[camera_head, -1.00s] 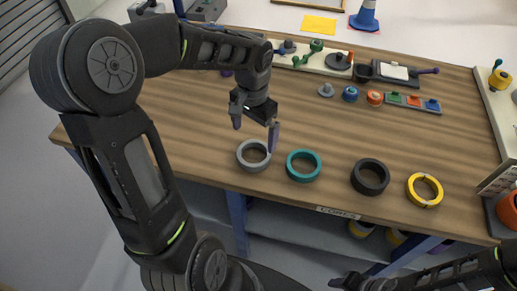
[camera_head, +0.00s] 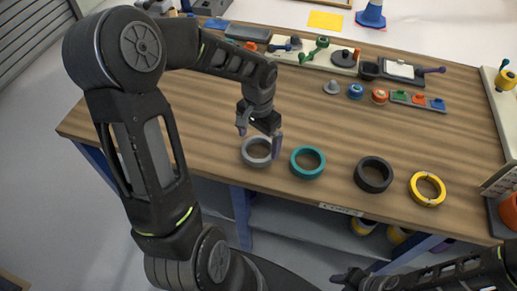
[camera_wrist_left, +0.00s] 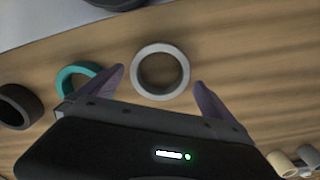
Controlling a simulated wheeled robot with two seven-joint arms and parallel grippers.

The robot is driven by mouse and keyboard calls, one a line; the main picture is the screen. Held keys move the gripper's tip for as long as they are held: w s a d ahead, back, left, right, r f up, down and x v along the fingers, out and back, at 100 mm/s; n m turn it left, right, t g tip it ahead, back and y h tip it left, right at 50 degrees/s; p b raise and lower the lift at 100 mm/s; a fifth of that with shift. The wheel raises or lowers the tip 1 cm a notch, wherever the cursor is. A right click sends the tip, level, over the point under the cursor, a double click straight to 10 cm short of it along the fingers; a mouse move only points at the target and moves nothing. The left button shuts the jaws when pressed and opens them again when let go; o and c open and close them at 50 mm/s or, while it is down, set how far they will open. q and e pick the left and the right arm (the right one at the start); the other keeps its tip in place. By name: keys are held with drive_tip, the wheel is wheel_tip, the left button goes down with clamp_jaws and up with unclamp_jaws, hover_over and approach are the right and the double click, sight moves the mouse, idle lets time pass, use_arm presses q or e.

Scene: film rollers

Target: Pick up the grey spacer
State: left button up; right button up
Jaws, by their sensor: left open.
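The grey spacer, a flat grey ring (camera_head: 257,163), lies on the wooden table near its front edge, leftmost in a row of rings. It also shows in the left wrist view (camera_wrist_left: 160,96), just ahead of and between the fingers. My left gripper (camera_head: 259,140) is open and empty, pointing down close above the ring. Its two purple-grey fingers also show in the left wrist view (camera_wrist_left: 158,77), one to each side of the ring. I cannot tell whether they touch it. My right gripper (camera_head: 342,278) is low in the head view, away from the table top; its jaws are unclear.
A teal ring (camera_head: 307,174) lies close to the right of the grey one. A black ring (camera_head: 373,187) and a yellow ring (camera_head: 427,201) lie further right. Small knobs and a coloured-block strip (camera_head: 418,101) are further back. The table's left part is clear.

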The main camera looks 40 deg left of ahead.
use_arm(q)
drive_tip(key=shift+f, duration=1.35)
drive_tip(key=shift+c, duration=0.2)
drive_tip(key=c, duration=1.3)
drive_tip(key=shift+r, duration=0.15)
wheel_tip(320, 180, up, 10)
drive_tip(key=shift+f+b, duration=0.1)
drive_tip(key=shift+b, duration=0.25)
